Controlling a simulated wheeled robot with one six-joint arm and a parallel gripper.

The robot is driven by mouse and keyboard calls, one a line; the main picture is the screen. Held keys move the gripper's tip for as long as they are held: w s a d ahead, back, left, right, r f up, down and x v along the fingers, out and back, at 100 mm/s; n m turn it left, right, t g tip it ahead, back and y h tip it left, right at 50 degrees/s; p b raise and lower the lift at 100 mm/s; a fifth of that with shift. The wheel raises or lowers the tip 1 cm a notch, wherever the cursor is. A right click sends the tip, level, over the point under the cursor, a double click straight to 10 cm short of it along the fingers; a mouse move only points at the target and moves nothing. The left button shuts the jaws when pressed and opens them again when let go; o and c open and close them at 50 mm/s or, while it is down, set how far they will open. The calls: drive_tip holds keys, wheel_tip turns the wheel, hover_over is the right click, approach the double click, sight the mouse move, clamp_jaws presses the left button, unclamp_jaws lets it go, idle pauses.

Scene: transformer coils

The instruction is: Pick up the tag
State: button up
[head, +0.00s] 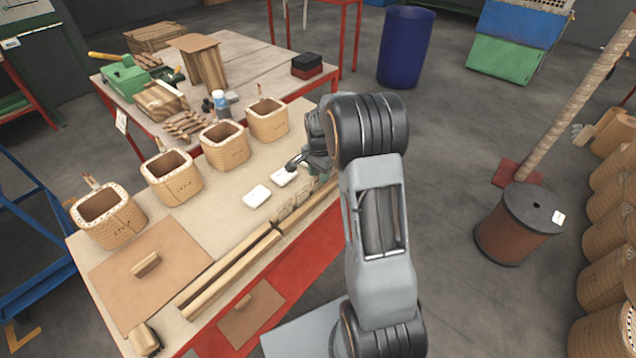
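Two small white pieces that look like tags lie flat on the near table. One white tag (257,197) is uncovered near the middle. The other white tag (283,177) is to its upper right, close to my gripper. My gripper (300,164) is over the table's right part, just above that second tag in the picture. Its dark curved fingertip shows, but my arm hides much of it. I cannot tell whether it touches the tag or whether the fingers are apart.
Several square wound coils (172,177) stand in a row along the table's far side. Wooden bars (230,270) and a brown board (150,270) lie at the front. A blue barrel (405,47) and brown spool (517,225) stand on the floor.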

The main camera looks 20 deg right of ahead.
drive_tip(key=shift+f, duration=1.7)
drive_tip(key=shift+c, duration=0.2)
clamp_jaws()
